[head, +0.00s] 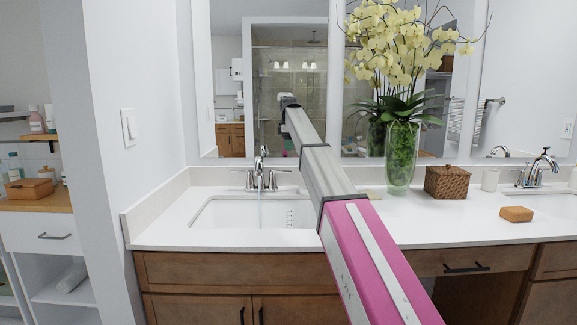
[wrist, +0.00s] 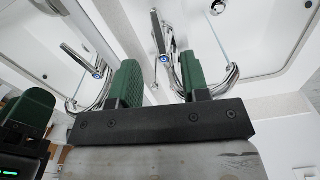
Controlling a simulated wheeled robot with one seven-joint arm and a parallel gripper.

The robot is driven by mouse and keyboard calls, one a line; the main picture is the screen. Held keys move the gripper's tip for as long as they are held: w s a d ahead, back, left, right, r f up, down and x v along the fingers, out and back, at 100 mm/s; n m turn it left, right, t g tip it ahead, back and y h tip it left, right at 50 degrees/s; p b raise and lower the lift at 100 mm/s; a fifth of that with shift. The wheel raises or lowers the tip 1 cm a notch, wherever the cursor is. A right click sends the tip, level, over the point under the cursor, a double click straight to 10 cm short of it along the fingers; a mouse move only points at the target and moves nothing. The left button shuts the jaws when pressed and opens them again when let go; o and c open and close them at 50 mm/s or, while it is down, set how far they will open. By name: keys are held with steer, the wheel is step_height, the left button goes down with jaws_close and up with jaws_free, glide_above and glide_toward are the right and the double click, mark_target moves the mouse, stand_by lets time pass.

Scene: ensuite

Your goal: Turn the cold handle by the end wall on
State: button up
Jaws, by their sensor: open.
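The left faucet (head: 262,170) stands behind the left sink (head: 225,212), near the left wall, with a lever handle on each side of its spout. The curved spout (wrist: 231,76) is to the right, with a thin clear line like running water. In the head view my arm's end hides the gripper's fingers.
The mirror (head: 228,60) is close behind and repeats faucet and gripper in the wrist view. A glass vase of yellow orchids (head: 402,155), a woven box (head: 446,182) and an orange soap block (head: 516,214) stand to the right. A second faucet (head: 540,168) is far right.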

steer(key=f, duration=1)
steer(key=shift+w+f, duration=0.3)
steer(key=shift+w, duration=0.05)
steer(key=shift+a, duration=0.1)
jaws_close()
